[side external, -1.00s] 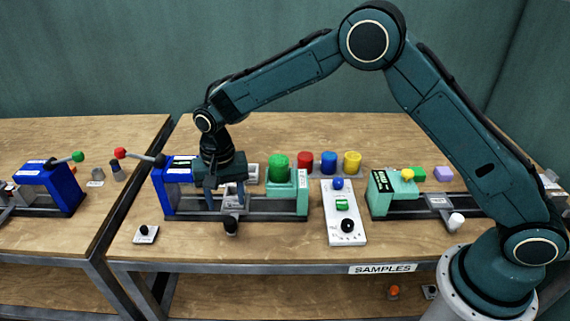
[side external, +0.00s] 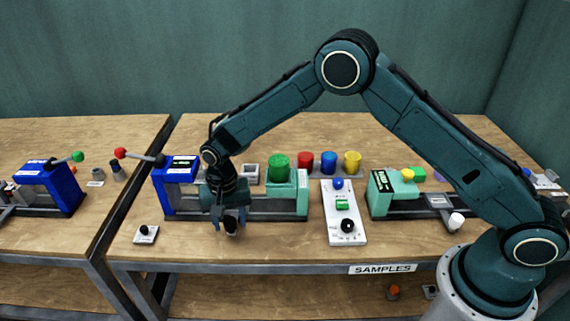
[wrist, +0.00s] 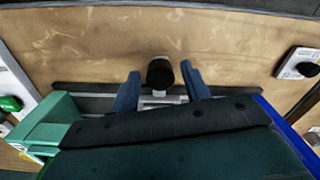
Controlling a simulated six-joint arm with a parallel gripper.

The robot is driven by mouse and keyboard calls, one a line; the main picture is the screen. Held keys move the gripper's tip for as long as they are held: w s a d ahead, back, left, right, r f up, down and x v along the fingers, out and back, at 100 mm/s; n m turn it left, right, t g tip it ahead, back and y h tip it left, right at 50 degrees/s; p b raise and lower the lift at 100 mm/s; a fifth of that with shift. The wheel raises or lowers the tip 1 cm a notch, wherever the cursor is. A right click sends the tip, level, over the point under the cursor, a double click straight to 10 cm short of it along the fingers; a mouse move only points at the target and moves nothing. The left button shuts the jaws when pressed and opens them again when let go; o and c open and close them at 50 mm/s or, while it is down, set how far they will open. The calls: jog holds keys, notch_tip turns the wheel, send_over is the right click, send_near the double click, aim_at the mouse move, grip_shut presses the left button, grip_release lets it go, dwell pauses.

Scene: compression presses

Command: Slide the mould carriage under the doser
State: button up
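The mould carriage is mostly hidden behind my gripper in the side view; its grey body (wrist: 160,101) shows in the wrist view. Its black handle knob (side external: 231,229) sticks out toward the table's front, and it also shows in the wrist view (wrist: 160,72). My gripper (side external: 229,222) is low at the knob. In the wrist view the gripper (wrist: 160,86) is open, its two blue fingers on either side of the knob, with gaps visible. The doser, a mint-green block (side external: 287,198) with a green cylinder (side external: 279,167) on top, stands at the rail's right end.
A blue press (side external: 170,191) with a red-knobbed lever stands at the rail's left end. A white control panel (side external: 345,212) lies right of the doser. Another mint unit (side external: 382,194) is farther right. A small black-knobbed box (side external: 146,235) sits front left.

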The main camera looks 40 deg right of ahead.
grip_shut()
jog(key=shift+s+d, duration=4.45)
jog(key=shift+d, duration=0.05)
jog(key=shift+o, duration=1.1)
grip_release()
jog(key=shift+a+r, duration=0.1)
jog(key=shift+r, duration=0.05)
